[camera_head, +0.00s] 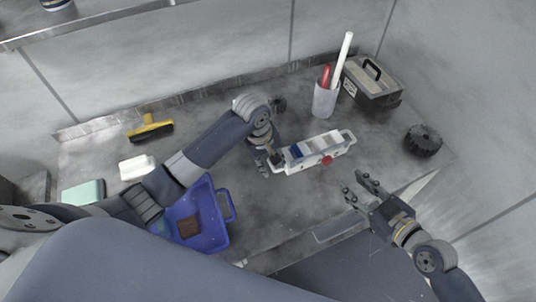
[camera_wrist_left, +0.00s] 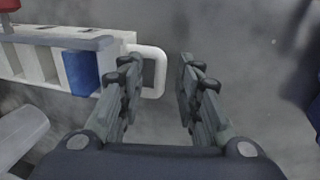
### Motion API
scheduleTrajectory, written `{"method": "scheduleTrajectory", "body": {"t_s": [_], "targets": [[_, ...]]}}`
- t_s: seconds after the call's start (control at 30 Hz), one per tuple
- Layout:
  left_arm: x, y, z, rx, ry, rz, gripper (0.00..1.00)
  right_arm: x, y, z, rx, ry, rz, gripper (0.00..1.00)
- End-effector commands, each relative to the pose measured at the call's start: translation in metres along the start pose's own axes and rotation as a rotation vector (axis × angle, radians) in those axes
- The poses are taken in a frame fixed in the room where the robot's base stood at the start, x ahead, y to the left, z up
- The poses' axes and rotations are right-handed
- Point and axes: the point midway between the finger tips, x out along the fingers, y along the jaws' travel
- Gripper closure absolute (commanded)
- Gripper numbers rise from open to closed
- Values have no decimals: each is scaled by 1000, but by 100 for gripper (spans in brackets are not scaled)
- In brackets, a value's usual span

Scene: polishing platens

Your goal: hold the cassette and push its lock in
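The cassette (camera_head: 312,147) is a long white rack with slots and a blue block at its left end. It lies on the bench with a loop handle at each end. A red knob (camera_head: 327,160), likely the lock, sticks out of its front side. My left gripper (camera_head: 264,168) is at the cassette's left handle. In the left wrist view, the open fingers (camera_wrist_left: 160,85) stand apart, with the white handle (camera_wrist_left: 154,70) reaching into view between them; I cannot tell whether they touch it. My right gripper (camera_head: 353,188) is open and empty, right of and in front of the cassette.
A blue bin (camera_head: 228,208) with a brown block stands left, partly behind my left arm. A cup (camera_head: 324,100) with sticks, a toolbox (camera_head: 371,82) and a black knobbed wheel (camera_head: 423,139) stand at back right. A yellow-black brush (camera_head: 150,128) lies back left.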

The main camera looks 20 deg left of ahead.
Motion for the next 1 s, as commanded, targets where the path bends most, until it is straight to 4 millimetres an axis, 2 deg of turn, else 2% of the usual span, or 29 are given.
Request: {"method": "scheduleTrajectory", "body": {"t_s": [0.33, 0.37, 0.5, 0.83, 0.87, 0.9, 1.0], "targets": [[5, 0, 0, 1, 0, 0, 68, 0, 0, 0, 0, 0, 0, 67], [5, 0, 0, 1, 0, 0, 70, 0, 0, 0, 0, 0, 0, 67], [5, 0, 0, 1, 0, 0, 100, 0, 0, 0, 0, 0, 0, 67], [5, 0, 0, 0, 0, 0, 100, 0, 0, 0, 0, 0, 0, 67], [5, 0, 0, 0, 0, 0, 93, 0, 0, 0, 0, 0, 0, 67], [5, 0, 0, 0, 0, 0, 100, 0, 0, 0, 0, 0, 0, 67], [5, 0, 0, 0, 0, 0, 100, 0, 0, 0, 0, 0, 0, 67]]}}
